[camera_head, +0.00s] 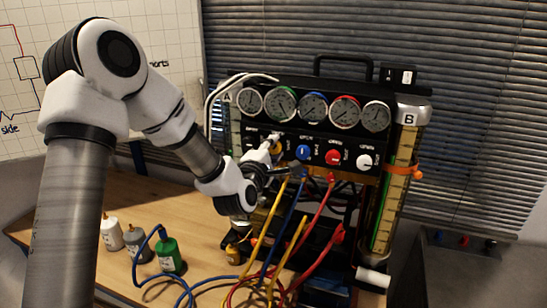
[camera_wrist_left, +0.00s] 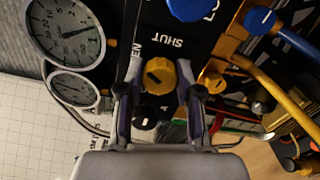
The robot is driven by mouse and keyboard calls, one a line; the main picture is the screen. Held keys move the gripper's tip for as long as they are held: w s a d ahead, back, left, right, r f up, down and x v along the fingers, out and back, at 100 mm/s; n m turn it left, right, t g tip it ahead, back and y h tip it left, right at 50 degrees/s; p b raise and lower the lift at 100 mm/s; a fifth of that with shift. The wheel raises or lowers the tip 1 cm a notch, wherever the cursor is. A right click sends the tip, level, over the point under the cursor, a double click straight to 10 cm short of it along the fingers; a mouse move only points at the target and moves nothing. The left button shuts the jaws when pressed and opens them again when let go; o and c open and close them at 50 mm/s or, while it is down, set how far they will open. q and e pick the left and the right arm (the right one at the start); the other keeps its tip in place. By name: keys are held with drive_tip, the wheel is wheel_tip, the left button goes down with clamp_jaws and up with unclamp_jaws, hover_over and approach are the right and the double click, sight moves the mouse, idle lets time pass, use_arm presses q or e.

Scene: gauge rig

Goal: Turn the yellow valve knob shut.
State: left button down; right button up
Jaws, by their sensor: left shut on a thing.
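The yellow valve knob (camera_wrist_left: 160,76) is on the black front panel of the gauge rig (camera_head: 313,137). In the wrist view it sits between the two fingers of my left gripper (camera_wrist_left: 160,80), which are shut on its sides. A dark mark shows on the knob's face, and the word SHUT is printed on the panel above it in that view. In the head view my left gripper (camera_head: 272,150) reaches the panel's left part and mostly hides the yellow knob (camera_head: 277,148). My right gripper is not in view.
A blue knob (camera_head: 303,152), a red knob (camera_head: 333,157) and a white knob (camera_head: 364,161) stand to the right, below several round gauges (camera_head: 313,106). Yellow, blue and red hoses hang below. Small bottles, including a green one (camera_head: 168,253), stand on the wooden table (camera_head: 200,225).

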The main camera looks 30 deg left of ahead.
use_arm(q)
drive_tip(key=m+b, duration=0.1)
drive_tip(key=m, duration=0.1)
drive_tip(key=shift+f+m+b, duration=0.15)
drive_tip(key=shift+m+b, duration=0.15)
drive_tip(key=shift+m, duration=0.1)
drive_tip(key=m+b, duration=0.1)
drive_tip(key=m, duration=0.2)
drive_tip(key=shift+m+b, duration=0.3)
drive_tip(key=shift+b, duration=0.1)
drive_tip(key=m+b, duration=0.1)
drive_tip(key=m, duration=0.4)
drive_tip(key=shift+b, duration=0.3)
drive_tip(key=shift+m, duration=0.3)
drive_tip(key=c, duration=0.8)
unclamp_jaws()
drive_tip(key=shift+o, duration=0.2)
drive_tip(key=v, duration=0.7)
drive_tip(key=shift+s, duration=0.2)
